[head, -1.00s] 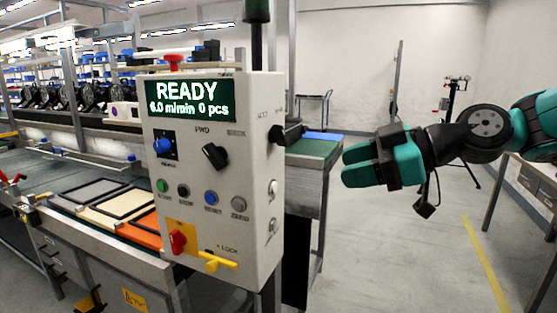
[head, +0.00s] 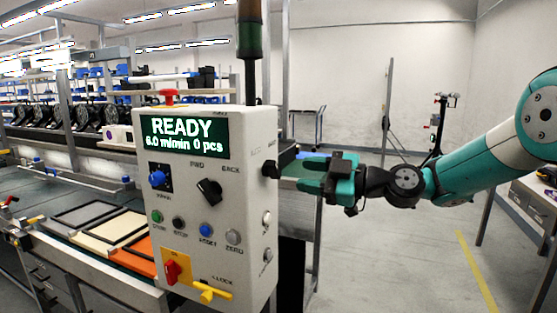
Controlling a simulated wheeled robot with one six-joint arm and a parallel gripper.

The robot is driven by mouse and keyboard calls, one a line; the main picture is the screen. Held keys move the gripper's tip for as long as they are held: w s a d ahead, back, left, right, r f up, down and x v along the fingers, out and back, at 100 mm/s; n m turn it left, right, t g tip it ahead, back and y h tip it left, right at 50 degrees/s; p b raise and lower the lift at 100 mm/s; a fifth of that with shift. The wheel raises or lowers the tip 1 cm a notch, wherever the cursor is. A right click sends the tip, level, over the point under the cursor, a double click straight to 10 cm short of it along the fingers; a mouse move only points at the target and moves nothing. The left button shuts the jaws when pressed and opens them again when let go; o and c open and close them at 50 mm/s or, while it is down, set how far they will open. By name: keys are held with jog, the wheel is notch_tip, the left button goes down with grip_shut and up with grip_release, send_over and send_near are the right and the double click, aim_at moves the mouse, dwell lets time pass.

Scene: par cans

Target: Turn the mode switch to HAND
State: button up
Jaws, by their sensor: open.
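The control box (head: 205,240) stands at left centre, its green display reading READY, 6.0 m/min, 0 pcs. A black rotary knob (head: 273,168), apparently the mode switch, sticks out of the box's right side. Small labels above it are too small to read surely, so its setting cannot be told. My gripper (head: 302,172) is open, just right of this knob, its teal fingers pointing left at the knob's height. The fingertips lie close to the knob or overlap it in the picture; contact cannot be told.
The box front carries a black FWD/BACK selector (head: 209,190), a blue knob (head: 158,179), several push buttons, a red switch (head: 172,272) and a yellow lock handle (head: 211,292). A red button (head: 169,96) tops the box. A conveyor with frames (head: 90,215) lies left. Open floor lies right.

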aim_at(278, 171)
jog(key=p+x, duration=0.2)
jog(key=x, duration=0.5)
jog(key=shift+f, duration=0.1)
grip_shut()
